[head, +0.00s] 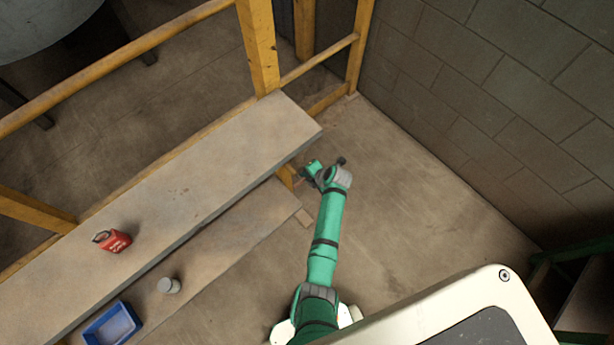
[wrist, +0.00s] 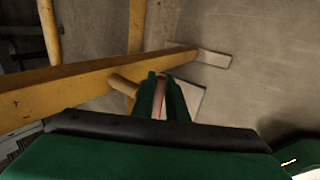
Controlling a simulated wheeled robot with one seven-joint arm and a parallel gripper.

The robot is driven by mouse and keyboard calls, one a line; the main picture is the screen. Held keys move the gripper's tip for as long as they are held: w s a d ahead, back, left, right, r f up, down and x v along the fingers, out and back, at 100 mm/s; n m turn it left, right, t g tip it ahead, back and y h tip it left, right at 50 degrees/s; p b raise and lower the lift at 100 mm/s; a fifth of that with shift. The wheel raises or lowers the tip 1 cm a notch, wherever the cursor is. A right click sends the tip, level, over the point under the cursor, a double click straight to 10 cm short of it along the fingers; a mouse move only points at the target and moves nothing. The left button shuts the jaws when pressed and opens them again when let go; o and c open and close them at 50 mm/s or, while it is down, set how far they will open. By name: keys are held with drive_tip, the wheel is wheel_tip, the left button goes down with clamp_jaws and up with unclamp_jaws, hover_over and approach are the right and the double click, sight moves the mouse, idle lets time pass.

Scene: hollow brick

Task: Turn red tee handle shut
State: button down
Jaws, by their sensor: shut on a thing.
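My gripper (wrist: 161,82) is in the lower middle of the wrist view. Its two green fingers are shut on a narrow reddish piece, the red tee handle (wrist: 159,104). Only a thin strip of the handle shows between the fingers, so its angle cannot be told. In the head view my gripper (head: 305,175) is at the end of the green arm, beside the right end of the bench and low by the yellow post. The handle cannot be made out clearly there.
A lower ledge carries a grey cylinder (head: 169,285) and a blue tray (head: 111,325). Yellow rails (head: 130,55) stand behind. A block wall (head: 490,90) bounds the right; floor before it is clear.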

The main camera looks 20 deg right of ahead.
drive_tip(key=c, duration=1.8)
unclamp_jaws()
drive_tip(key=shift+o, duration=0.2)
drive_tip(key=v, duration=1)
drive_tip(key=shift+s+r, duration=0.2)
drive_tip(key=shift+r, duration=0.1)
drive_tip(key=shift+d, duration=0.1)
